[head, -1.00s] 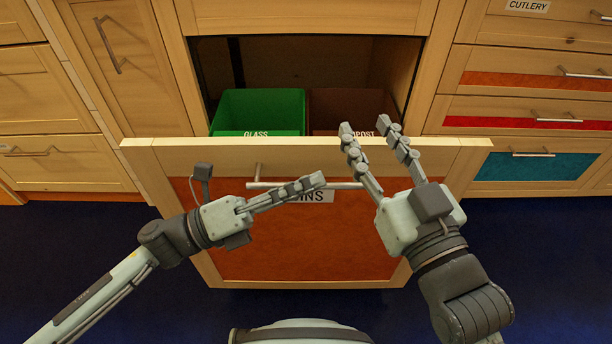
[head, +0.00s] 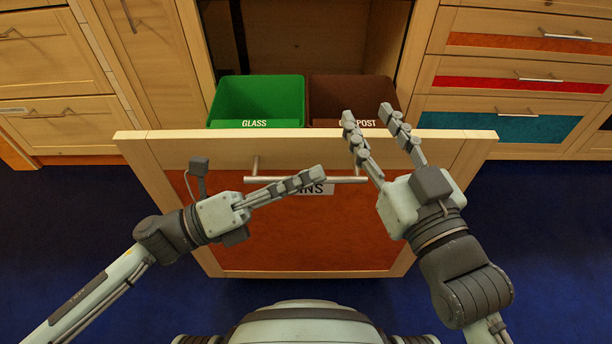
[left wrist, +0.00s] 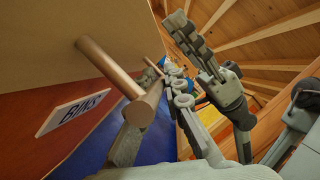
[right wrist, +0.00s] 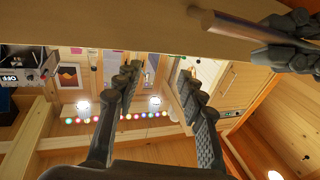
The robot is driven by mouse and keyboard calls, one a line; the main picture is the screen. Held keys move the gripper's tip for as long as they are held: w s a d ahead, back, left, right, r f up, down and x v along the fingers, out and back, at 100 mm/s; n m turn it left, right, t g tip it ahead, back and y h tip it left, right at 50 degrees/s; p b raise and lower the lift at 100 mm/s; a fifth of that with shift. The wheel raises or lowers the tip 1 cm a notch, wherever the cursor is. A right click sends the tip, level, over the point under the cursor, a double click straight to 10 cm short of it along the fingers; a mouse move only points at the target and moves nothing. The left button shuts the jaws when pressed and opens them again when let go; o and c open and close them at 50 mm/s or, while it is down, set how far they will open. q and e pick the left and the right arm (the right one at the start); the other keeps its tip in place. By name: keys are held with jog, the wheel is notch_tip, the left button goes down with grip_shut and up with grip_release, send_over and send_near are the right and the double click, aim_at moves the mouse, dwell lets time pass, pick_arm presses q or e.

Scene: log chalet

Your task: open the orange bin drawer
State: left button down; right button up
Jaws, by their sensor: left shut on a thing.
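The orange bin drawer (head: 300,235) stands pulled out from the cabinet, with a wooden frame, an orange panel and a partly covered BINS label (left wrist: 72,113). Its bar handle (head: 345,179) runs across the front and also shows in the left wrist view (left wrist: 143,105). My left gripper (head: 318,179) is shut on the handle. My right gripper (head: 368,114) is open and empty, held above the drawer's front near its right half. Inside the drawer are a green GLASS bin (head: 256,100) and a brown bin (head: 350,97), whose label my right fingers partly hide.
Closed drawers with red (head: 515,85) and teal (head: 490,125) panels stand to the right. Plain wooden drawers (head: 55,70) are at the left. The blue floor (head: 70,215) is clear on both sides of the open drawer.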

pick_arm(q)
jog(key=shift+s+d+f, duration=0.1)
jog(key=shift+s, duration=0.15)
jog(key=c, duration=1.6)
grip_release()
jog(key=v, duration=1.2)
